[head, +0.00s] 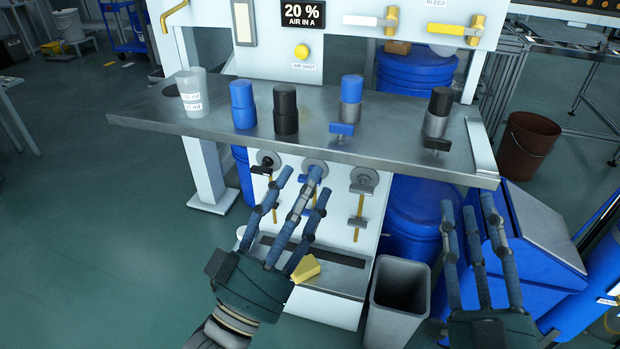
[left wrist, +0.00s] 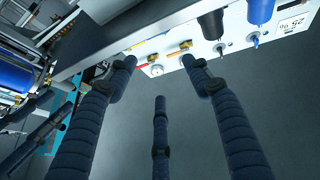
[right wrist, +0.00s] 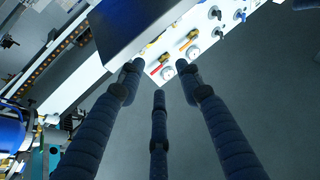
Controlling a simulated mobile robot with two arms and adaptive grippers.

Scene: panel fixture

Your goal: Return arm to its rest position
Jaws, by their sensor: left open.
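My left gripper (head: 303,186) is in front of the white panel, below the metal shelf, with its dark blue fingers spread and nothing between them. In the head view its fingers overlap the panel's round fittings; I cannot tell whether they touch. My right gripper (head: 468,206) is at the lower right, fingers apart and empty, in front of the blue drum and blue bin. The left wrist view shows the left fingers (left wrist: 158,66) apart, with the panel beyond. The right wrist view shows the right fingers (right wrist: 158,70) apart too.
The metal shelf (head: 230,130) carries a whitish cup (head: 192,98) and several blue and black cylinders. Below it are valve fittings (head: 363,181), a yellow wedge (head: 306,268) and a grey bin (head: 400,288). A brown bucket (head: 528,148) stands right. Floor at left is clear.

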